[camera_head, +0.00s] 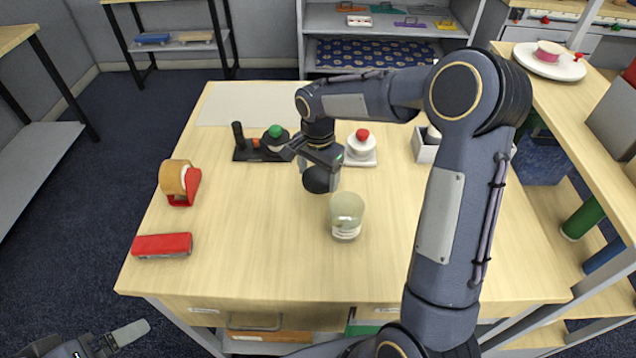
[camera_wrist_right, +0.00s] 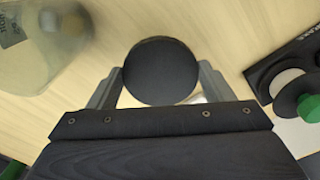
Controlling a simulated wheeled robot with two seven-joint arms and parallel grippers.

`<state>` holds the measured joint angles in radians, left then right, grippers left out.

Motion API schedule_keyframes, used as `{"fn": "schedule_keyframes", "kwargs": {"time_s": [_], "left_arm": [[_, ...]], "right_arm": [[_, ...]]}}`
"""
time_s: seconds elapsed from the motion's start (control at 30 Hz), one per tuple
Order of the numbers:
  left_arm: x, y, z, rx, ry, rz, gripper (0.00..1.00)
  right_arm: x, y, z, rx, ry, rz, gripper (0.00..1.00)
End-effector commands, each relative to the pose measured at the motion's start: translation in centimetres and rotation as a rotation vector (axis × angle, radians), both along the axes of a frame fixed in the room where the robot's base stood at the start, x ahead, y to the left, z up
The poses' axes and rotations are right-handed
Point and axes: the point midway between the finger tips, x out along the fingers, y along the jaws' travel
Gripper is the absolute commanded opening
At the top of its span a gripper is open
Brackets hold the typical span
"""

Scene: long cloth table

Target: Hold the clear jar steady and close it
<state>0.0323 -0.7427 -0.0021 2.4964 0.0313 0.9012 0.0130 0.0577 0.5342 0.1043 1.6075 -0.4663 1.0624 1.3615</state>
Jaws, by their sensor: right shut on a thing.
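The clear jar (camera_head: 346,216) stands upright near the middle of the table, with pale contents low inside. No lid shows on it. My right gripper (camera_head: 319,170) is shut on a round black lid (camera_head: 316,182), held just behind and left of the jar, apart from it. In the right wrist view the lid (camera_wrist_right: 160,72) sits between both fingers, and the jar (camera_wrist_right: 38,45) is blurred at the upper left. My left gripper (camera_head: 103,343) is partly in view at the bottom left corner, away from the jar; its opening is unclear.
Behind my right gripper stand a black tray (camera_head: 243,152) with a green-knobbed item and a white stand with a red knob (camera_head: 363,136). The table's front middle is clear.

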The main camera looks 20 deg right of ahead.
Motion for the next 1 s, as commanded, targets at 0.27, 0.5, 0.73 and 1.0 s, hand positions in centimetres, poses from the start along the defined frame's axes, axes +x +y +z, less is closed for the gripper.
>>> {"fn": "schedule_keyframes", "kwargs": {"time_s": [0.27, 0.5, 0.73, 1.0], "left_arm": [[0.0, 0.0, -0.4, 0.000, 0.000, 0.000, 0.97], [0.0, 0.0, -0.4, 0.000, 0.000, 0.000, 0.97], [0.0, 0.0, -0.4, 0.000, 0.000, 0.000, 0.97], [0.0, 0.0, -0.1, 0.000, 0.000, 0.000, 0.91]], "right_arm": [[0.1, 0.1, 5.0, 0.001, -0.003, 0.000, 0.53], [0.0, 0.0, 6.2, 0.000, 0.001, 0.001, 0.53], [0.0, 0.0, 6.1, 0.000, 0.001, 0.001, 0.53], [0.0, 0.0, 6.4, 0.000, 0.001, 0.002, 0.53]]}}
